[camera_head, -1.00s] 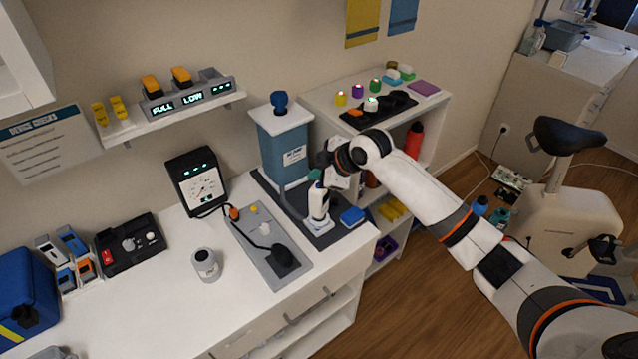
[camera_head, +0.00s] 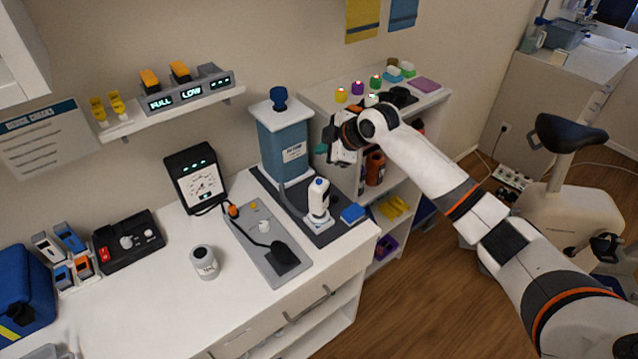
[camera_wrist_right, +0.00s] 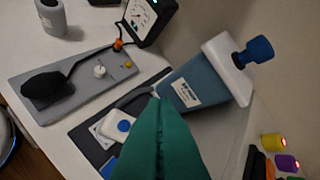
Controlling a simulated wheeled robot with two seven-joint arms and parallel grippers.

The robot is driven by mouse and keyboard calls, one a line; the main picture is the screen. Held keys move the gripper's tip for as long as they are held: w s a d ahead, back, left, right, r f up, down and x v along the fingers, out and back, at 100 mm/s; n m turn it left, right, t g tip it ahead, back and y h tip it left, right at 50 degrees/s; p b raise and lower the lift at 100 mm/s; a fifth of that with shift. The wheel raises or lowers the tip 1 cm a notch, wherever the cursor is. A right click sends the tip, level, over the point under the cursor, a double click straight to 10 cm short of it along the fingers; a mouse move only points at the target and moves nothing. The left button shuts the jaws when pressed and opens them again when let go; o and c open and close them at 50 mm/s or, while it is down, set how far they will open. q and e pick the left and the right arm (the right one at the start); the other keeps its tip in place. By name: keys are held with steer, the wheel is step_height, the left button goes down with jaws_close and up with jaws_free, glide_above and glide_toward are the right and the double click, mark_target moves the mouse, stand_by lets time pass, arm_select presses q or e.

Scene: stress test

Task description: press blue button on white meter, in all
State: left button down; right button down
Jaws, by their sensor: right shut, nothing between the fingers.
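The white meter (camera_head: 318,198) stands upright on a dark mat, in front of the blue-grey box, in the head view. In the wrist view its white top (camera_wrist_right: 112,120) shows a round blue button (camera_wrist_right: 123,126). My right gripper (camera_head: 321,148) is above the meter and apart from it, with its teal fingertips shut and empty. In the wrist view the shut fingers (camera_wrist_right: 157,108) cover part of the area beside the meter. My left gripper is not in view.
A blue-grey box (camera_head: 284,150) with a blue knob stands behind the meter. A blue block (camera_head: 353,213) lies to its right. A grey panel (camera_head: 262,240) with a black cable and a dial gauge (camera_head: 196,180) are to the left. Open white counter lies at the front left.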

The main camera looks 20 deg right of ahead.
steer(key=b, duration=0.4)
glide_above(323, 186)
step_height(323, 186, down, 6)
steer(key=shift+w+r, duration=0.1)
steer(key=shift+r, duration=0.15)
steer(key=shift+f+b, duration=0.35)
steer(key=shift+f, duration=0.5)
steer(key=shift+f, duration=0.15)
stand_by(0.7)
steer(key=shift+f, duration=0.25)
steer(key=shift+f, duration=0.55)
stand_by(0.6)
steer(key=shift+r, duration=0.15)
steer(key=shift+r+p, duration=0.55)
steer(key=shift+r, duration=0.25)
